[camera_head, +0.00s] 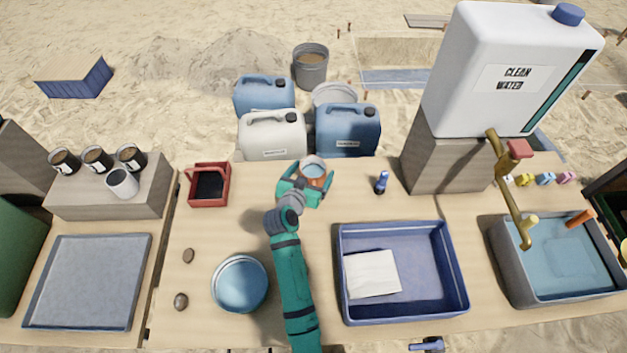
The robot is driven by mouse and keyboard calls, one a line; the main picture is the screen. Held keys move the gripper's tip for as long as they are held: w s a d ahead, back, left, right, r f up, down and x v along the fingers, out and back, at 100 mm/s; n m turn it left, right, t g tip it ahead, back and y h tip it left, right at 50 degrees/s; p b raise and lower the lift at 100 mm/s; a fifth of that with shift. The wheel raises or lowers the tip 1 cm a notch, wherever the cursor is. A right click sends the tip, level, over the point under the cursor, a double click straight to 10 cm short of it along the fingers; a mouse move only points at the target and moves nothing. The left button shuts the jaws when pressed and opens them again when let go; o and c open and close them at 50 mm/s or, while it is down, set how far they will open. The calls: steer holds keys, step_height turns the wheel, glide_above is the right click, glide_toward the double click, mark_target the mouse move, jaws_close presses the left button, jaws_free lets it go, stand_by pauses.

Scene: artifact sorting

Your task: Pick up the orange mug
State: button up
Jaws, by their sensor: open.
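The orange mug (317,182) stands near the back edge of the wooden table, in the middle of the view. Its pale round opening faces up, and an orange patch of its side shows. My teal gripper (315,174) is at the mug with its jaws open, one finger on each side of it. The gripper hides part of the mug's near side. I cannot tell whether either finger touches the mug.
Left of my gripper is a red-framed box (190,186); a blue bottle (381,183) stands to the right. Nearer are a round blue-topped container (240,284), a blue tray (425,311) holding a pale sheet, and two stones. Jerrycans (272,136) stand behind the table.

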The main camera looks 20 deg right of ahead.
steer(key=c, duration=1.2)
steer(key=shift+o, duration=0.2)
